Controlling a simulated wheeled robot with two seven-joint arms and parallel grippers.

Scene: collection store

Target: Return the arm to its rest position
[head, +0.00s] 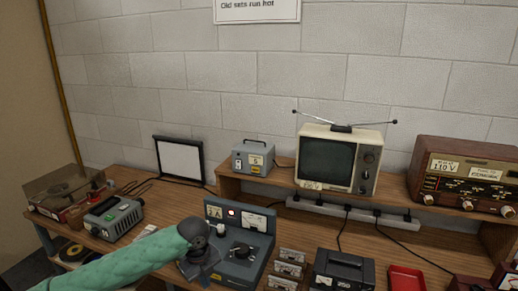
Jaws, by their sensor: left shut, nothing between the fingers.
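My left arm, in a green sleeve, reaches in from the lower left of the head view. Its dark wrist ends in my left gripper (203,266), which is shut and empty. The gripper is in front of the left part of a blue-grey instrument box (238,264) with a lit red lamp, a meter and a black knob. It hides part of that box's front panel. I cannot tell whether it touches the box. My right gripper is not in view.
A power strip (352,213) and cables run below the raised shelf with a small television (338,158) and a wooden radio (465,178). Cassettes (290,265), a black recorder (343,270) and a red tray (406,279) stand right of the box. A turntable (62,190) is at left.

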